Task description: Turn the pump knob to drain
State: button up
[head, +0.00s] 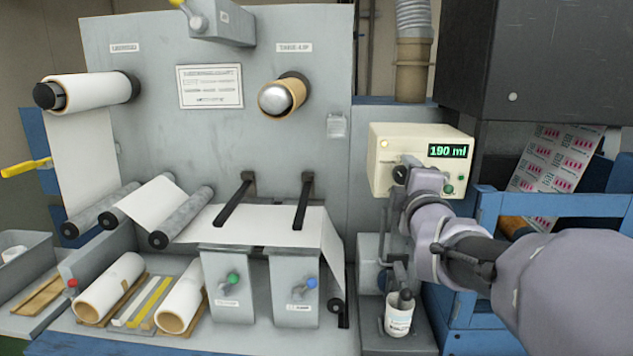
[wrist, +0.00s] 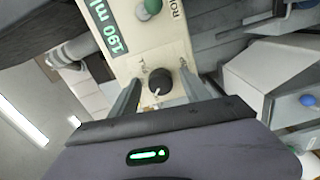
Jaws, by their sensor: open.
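The pump box (head: 384,160) is cream-coloured with a green display (head: 449,151) reading 190 ml. In the head view my arm covers much of its lower front. In the wrist view the black pump knob (wrist: 159,86) sits on the box face, with a light pointer mark and small labels around it that I cannot read. My gripper (wrist: 160,92) is open, with one finger on each side of the knob in that view. I cannot tell whether the fingers touch it. A green button (wrist: 153,6) is farther up the panel.
A small white bottle (head: 398,318) stands below the pump on a grey base. Two grey boxes with a green knob (head: 233,278) and a blue knob (head: 312,284) stand to the left. A blue frame (head: 545,204) and printed web (head: 556,158) lie at the right.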

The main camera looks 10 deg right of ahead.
jog(key=p+v, duration=0.1)
jog(key=v, duration=1.6)
jog(key=shift+p, duration=0.35)
jog(key=shift+s+r, duration=0.1)
jog(key=s+a+f+m+g+y+b, duration=0.1)
jog(key=s+a+f+m+g+y, duration=0.2)
jog(key=s+a+f+m+g, duration=0.2)
jog(key=s+a+f+m+g+y, duration=0.4)
jog(key=s+a+f+m+g, duration=0.2)
jog(key=s+a+f+m, duration=0.3)
notch_tip(320, 180, down, 7)
jog(key=a+m, duration=0.1)
jog(key=m, duration=0.3)
jog(key=shift+a+g+b, duration=0.3)
jog(key=shift+a+b, duration=0.1)
